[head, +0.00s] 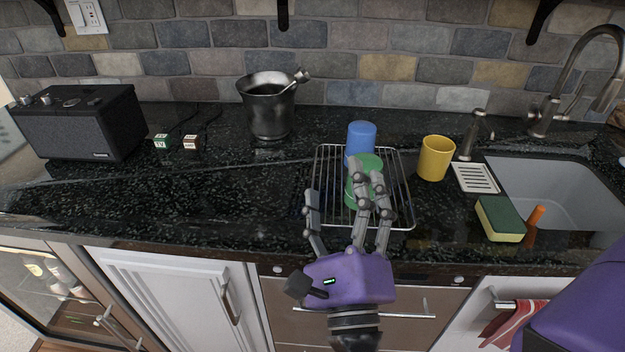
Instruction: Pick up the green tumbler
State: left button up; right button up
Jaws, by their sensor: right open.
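The green tumbler (362,164) stands on a wire rack (328,165) on the black counter, partly hidden by my right gripper's fingers. My right gripper (340,185) reaches over the counter's front edge with its fingers spread. Two fingers overlap the tumbler's right side in the head view, and one finger is to its left. I cannot tell whether any finger touches it. A blue tumbler (361,136) stands right behind the green one on the rack. My left gripper is not in view.
A yellow cup (435,158) stands right of the rack, near a soap dispenser (472,138). A sponge (499,218) lies by the sink (545,185). A metal bucket (269,108) stands behind left, and a black radio (80,124) far left.

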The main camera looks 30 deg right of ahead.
jog(key=d+f+m+g+h, duration=0.1)
jog(key=m+g, duration=0.1)
jog(key=m, duration=0.2)
jog(key=d+f+m+g+h, duration=0.1)
jog(key=d+f+m+g, duration=0.1)
jog(key=m, duration=0.2)
jog(key=d+f+m+g+h, duration=0.1)
jog(key=d+m+g, duration=0.1)
jog(key=m, duration=0.2)
jog(key=shift+w+f+g+h, duration=0.15)
jog(key=shift+w+g+h, duration=0.15)
jog(key=shift+g, duration=0.1)
jog(key=shift+w+f+m, duration=0.2)
jog(key=shift+m, duration=0.1)
jog(key=x, duration=0.2)
jog(key=p+x, duration=0.1)
jog(key=x, duration=0.4)
jog(key=shift+w+d+f+p, duration=0.1)
jog(key=shift+w+f+p, duration=0.1)
jog(key=shift+f+p, duration=0.2)
jog(key=c, duration=1.6)
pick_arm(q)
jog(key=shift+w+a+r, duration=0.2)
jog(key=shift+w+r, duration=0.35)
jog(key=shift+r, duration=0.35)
pick_arm(e)
jog(key=shift+o, duration=0.2)
jog(key=shift+r, duration=0.1)
